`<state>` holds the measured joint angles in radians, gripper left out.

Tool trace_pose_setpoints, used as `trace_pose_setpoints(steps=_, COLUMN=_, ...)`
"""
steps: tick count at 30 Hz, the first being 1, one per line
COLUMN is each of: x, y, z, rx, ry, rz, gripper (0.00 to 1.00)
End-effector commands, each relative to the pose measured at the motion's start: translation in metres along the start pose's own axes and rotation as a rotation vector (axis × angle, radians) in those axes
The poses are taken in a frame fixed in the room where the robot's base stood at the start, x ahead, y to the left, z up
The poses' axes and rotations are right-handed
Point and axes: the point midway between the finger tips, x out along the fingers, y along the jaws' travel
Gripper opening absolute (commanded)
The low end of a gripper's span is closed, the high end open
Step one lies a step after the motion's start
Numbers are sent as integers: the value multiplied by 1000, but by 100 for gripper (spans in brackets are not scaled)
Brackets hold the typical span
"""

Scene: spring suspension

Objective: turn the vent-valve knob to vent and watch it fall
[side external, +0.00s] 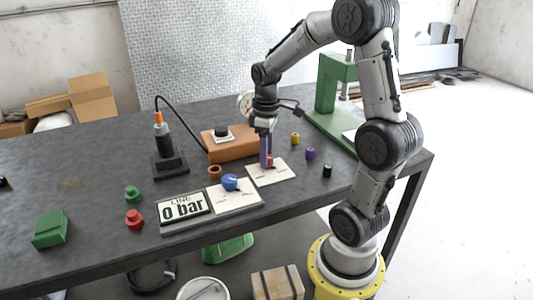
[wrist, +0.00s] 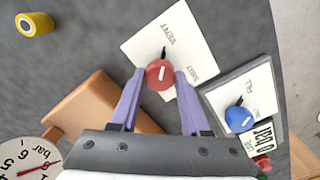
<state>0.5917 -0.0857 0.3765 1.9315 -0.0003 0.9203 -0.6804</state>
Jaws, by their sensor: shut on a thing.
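The red vent-valve knob (wrist: 160,74) sits on a white plate (wrist: 190,52) lettered VENT and SHUT. A short black mark above the knob points toward the VENT side in the wrist view. My gripper (wrist: 159,84) has its purple fingers on either side of the red knob, shut on it. In the side external view my gripper (side external: 267,155) points straight down over the white plate (side external: 279,175) and partly hides the red knob (side external: 271,161). A black cylinder with an orange top (side external: 161,138) stands upright on a dark base. The display (side external: 184,208) reads 0 bar.
A blue knob (side external: 230,182) is on the neighbouring plate. An orange-brown block (side external: 230,143) with a round gauge (side external: 245,104) is behind my gripper. A black hose (side external: 185,115) arches from the cylinder. Small yellow, purple and black pieces lie right; red and green pieces lie left.

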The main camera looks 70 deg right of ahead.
Motion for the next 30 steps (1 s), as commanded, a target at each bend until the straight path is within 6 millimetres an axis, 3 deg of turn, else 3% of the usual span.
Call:
trace_pose_setpoints(steps=16, x=-2, y=0, z=-1, rx=-24, ry=5, rz=3, gripper=0)
trace_pose_setpoints(steps=17, x=-2, y=0, z=-1, rx=-24, ry=5, rz=3, gripper=50)
trace_pose_setpoints(steps=21, x=-2, y=0, z=-1, rx=-24, ry=4, rz=2, gripper=75)
trace_pose_setpoints(steps=30, x=-1, y=0, z=0, rx=-24, ry=2, rz=1, gripper=76)
